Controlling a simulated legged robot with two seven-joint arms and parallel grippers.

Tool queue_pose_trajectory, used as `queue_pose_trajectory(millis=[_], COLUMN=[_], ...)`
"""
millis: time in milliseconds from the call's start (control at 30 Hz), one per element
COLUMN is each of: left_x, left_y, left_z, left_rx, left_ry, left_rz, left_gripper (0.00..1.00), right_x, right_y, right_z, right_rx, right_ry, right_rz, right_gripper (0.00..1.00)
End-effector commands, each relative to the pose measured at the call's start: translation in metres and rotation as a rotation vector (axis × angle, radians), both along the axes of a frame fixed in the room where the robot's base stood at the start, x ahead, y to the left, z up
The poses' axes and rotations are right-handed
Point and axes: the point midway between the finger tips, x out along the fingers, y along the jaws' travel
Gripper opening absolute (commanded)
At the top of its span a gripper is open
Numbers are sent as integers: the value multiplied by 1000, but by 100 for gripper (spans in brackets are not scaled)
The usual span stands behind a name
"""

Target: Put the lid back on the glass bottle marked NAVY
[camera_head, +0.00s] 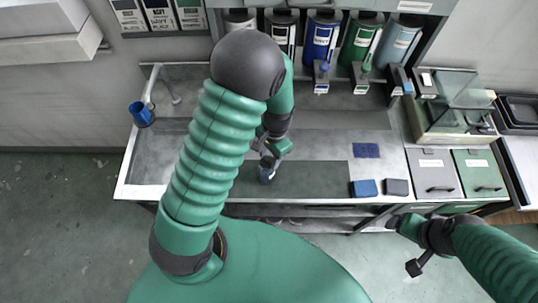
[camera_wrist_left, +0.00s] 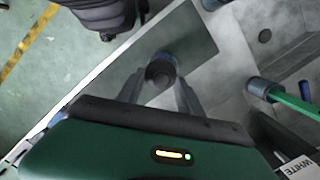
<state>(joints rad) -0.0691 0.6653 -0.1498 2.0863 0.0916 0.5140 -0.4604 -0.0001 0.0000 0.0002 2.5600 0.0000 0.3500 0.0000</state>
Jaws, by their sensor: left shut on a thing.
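My left gripper (camera_head: 267,160) is over the dark green mat (camera_head: 310,180) at the front of the bench. It is shut on a small dark round thing (camera_head: 267,171), which also shows between the fingers in the left wrist view (camera_wrist_left: 160,73). I cannot tell from its shape whether this is the bottle or its lid. No NAVY marking can be read on it, and I see no separate glass bottle or loose lid clearly. My right gripper (camera_head: 402,224) hangs at the bench's front right, away from the held thing; its jaws are unclear.
Coloured canisters, including a blue one (camera_head: 321,40), line the back above the bench. A blue cup (camera_head: 141,114) is at the left end. Blue (camera_head: 364,188) and dark (camera_head: 397,187) blocks lie right of the mat. A glass-walled case (camera_head: 455,110) stands at the right.

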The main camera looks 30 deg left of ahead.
Motion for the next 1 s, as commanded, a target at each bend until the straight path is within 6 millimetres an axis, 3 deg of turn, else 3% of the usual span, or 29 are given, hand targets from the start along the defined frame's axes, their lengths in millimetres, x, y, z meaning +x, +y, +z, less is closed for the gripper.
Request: queue_pose_trajectory(millis=[1000], left_x=[0], left_y=[11], left_z=[-5], left_rx=[-1], left_ry=[-1], left_rz=[-1], left_gripper=[0], right_x=[0], right_y=[0], right_z=[-1], right_rx=[0], right_ry=[0], right_rz=[0], right_gripper=[76])
